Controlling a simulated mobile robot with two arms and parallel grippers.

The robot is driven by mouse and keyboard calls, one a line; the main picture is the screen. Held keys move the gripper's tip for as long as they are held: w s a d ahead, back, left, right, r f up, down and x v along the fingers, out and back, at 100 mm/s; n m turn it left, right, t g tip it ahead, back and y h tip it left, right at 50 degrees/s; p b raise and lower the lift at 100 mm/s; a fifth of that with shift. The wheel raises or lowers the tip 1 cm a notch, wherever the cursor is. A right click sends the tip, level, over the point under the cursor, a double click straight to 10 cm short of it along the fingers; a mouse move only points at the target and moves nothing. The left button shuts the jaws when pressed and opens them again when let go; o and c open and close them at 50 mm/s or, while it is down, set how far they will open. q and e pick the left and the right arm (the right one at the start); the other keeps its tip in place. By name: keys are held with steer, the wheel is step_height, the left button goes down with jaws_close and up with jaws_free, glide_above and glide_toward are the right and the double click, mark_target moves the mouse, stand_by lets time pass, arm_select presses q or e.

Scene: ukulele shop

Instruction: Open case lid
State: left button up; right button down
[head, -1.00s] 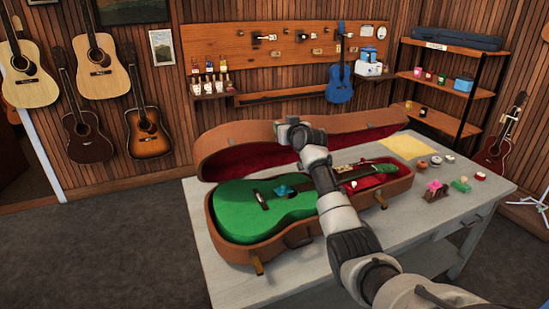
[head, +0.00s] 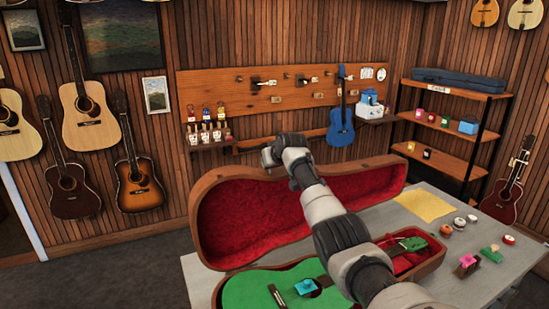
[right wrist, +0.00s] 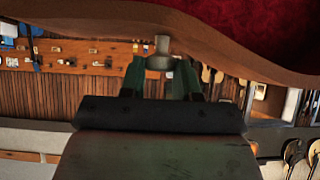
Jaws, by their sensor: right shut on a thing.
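The brown case lid (head: 225,222) with red lining stands raised on its hinge at the back of the case, its lining facing me. In the case bottom (head: 428,266) lies a green ukulele (head: 255,292), cut off by the lower picture edge and partly hidden by my right arm. My right gripper (head: 270,156) is at the top rim of the lid. In the right wrist view its fingers (right wrist: 160,75) are closed around a small grey knob (right wrist: 158,54) by the rim of the lid (right wrist: 215,48). My left gripper is not in view.
The case lies on a grey table (head: 480,272). To its right are a yellow cloth (head: 425,206), several small round items and a pink-topped block (head: 467,262). Behind the lid is a wooden wall board (head: 240,88) with a blue ukulele (head: 341,125); shelves (head: 450,118) stand at right.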

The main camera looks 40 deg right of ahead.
steer(key=shift+w+d, duration=0.1)
steer(key=shift+w, duration=0.1)
steer(key=shift+s, duration=0.15)
steer(key=c, duration=0.8)
jaws_free()
steer(key=shift+s+r, duration=0.15)
steer(key=shift+s+r, duration=0.15)
steer(key=shift+s, duration=0.1)
steer(key=shift+b+v, duration=2.45)
steer(key=shift+v, duration=2.7)
